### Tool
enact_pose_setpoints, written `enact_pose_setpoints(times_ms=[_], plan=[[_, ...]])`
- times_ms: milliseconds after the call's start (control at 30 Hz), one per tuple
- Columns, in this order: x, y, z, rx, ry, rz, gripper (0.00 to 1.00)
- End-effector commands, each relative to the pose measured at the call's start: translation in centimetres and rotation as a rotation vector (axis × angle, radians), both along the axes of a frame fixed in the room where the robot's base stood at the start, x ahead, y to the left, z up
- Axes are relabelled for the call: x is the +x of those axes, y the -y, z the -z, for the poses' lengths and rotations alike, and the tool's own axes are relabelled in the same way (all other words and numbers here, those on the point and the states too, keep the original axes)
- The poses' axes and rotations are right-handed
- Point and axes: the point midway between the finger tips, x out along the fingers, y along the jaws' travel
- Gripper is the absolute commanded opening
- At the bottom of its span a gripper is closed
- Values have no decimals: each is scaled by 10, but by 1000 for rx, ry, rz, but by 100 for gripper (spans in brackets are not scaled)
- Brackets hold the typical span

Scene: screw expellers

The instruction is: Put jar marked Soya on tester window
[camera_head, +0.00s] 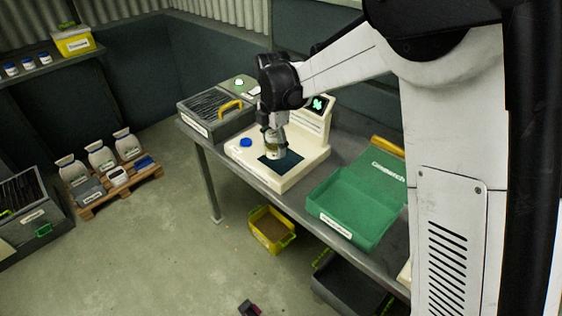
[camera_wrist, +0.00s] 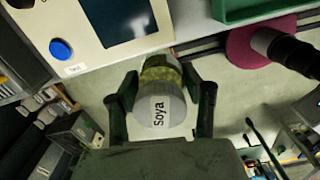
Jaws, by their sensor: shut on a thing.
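My gripper (camera_head: 273,133) is shut on the jar marked Soya, a small round jar (camera_head: 273,151) with yellow-green contents. In the wrist view my gripper (camera_wrist: 164,84) has one finger on each side of the jar (camera_wrist: 160,112), and the Soya label faces the camera. The cream tester (camera_head: 310,155) stands on the bench. Its dark tester window (camera_head: 287,164) is a flat panel, also seen in the wrist view (camera_wrist: 120,18). In the head view the jar appears over the window's upper left part.
A blue button (camera_head: 246,142) is on the tester's left, and a lit display (camera_head: 319,104) rises behind. A grey case with a yellow handle (camera_head: 210,118) stands left, a green tray (camera_head: 345,205) right. A yellow bin (camera_head: 268,230) sits on the floor below.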

Motion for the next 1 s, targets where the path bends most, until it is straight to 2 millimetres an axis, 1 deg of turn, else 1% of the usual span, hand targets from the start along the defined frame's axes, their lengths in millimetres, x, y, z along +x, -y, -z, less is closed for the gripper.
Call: enact_pose_setpoints(times_ms=[33, 133, 200, 300, 367, 467, 800, 900, 1000], plan=[[-1, -10, 0, 0, 0, -75, 13], [-3, -22, -1, 0, 0, -194, 13], [-3, -27, -2, 0, 0, -247, 13], [0, -29, 0, 0, 0, -286, 13], [6, -27, 3, 0, 0, -292, 13], [21, -20, 13, 0, 0, -292, 13], [80, 8, 52, 0, 0, -290, 13], [92, 13, 61, 0, 0, -290, 13], [99, 16, 65, 0, 0, -292, 13]])
